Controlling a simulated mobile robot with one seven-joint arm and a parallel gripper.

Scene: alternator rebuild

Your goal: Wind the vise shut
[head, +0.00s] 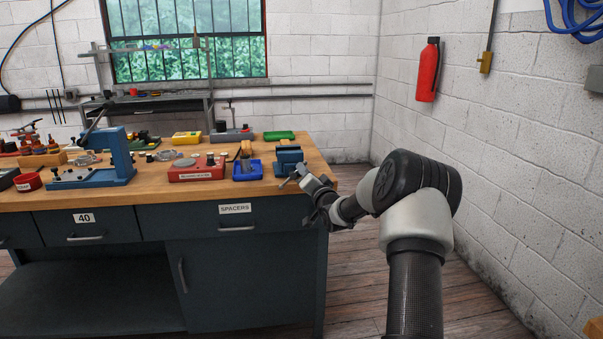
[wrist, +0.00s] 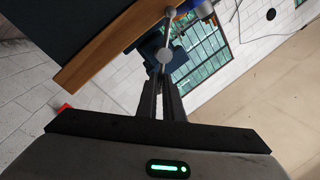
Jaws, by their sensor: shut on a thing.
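The blue vise (head: 289,157) stands at the right front corner of the wooden bench. Its blue body also shows in the wrist view (wrist: 150,47), beyond the fingers. The vise handle is a pale metal bar (wrist: 166,38) with a ball at its far end, and its near part lies at my fingertips. My gripper (head: 301,176) reaches to the front of the vise from the right. In the wrist view my gripper (wrist: 163,72) has its dark fingers close together, shut on the handle. The exact contact is small and partly hidden by the fingers.
A blue bin (head: 247,171) and a red tester box (head: 197,170) stand left of the vise. A blue press (head: 118,160) is farther left. The green box (head: 279,135) lies behind the vise. Open floor lies right of the bench (head: 240,202).

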